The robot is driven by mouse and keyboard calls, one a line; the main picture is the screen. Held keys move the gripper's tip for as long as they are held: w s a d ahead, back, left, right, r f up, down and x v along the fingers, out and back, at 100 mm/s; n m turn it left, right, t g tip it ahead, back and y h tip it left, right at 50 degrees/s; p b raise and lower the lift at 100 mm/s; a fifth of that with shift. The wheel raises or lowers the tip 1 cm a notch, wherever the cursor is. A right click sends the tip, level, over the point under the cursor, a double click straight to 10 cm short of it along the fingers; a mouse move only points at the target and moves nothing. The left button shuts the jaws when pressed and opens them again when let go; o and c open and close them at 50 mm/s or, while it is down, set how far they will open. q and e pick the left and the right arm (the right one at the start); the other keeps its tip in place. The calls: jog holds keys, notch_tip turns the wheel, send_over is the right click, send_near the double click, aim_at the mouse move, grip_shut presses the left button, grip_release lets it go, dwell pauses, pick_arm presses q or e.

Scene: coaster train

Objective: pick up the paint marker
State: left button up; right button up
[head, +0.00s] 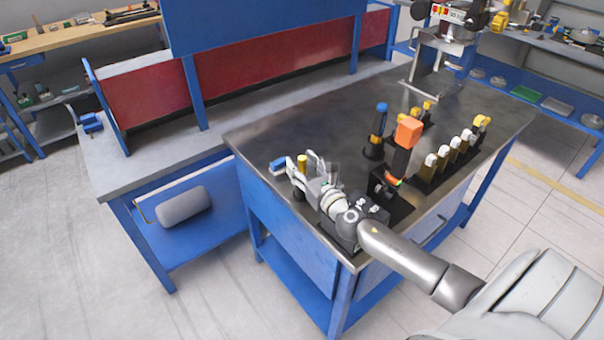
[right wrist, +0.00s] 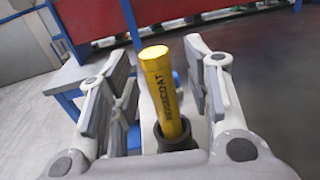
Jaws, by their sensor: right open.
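The paint marker (right wrist: 163,92) is a yellow cylinder with dark lettering, upright in a dark round holder (right wrist: 177,137) in the right wrist view. In the head view its yellow top (head: 302,160) shows at the table's near left corner, partly hidden by my right gripper. My right gripper (head: 306,168) is open, its fingers on either side of the marker. In the right wrist view a gap shows between the marker and each finger of the gripper (right wrist: 158,65). My left gripper is not in view.
On the dark tabletop (head: 290,125), a blue-topped tool (head: 378,125), an orange-topped tool (head: 408,132) and a row of yellow-and-white items (head: 443,156) stand to the right. A small blue item (head: 278,165) lies left of the marker. The table's far left part is clear.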

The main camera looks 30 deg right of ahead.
jog(key=shift+w, duration=0.25)
grip_shut()
jog(key=shift+r, duration=0.1)
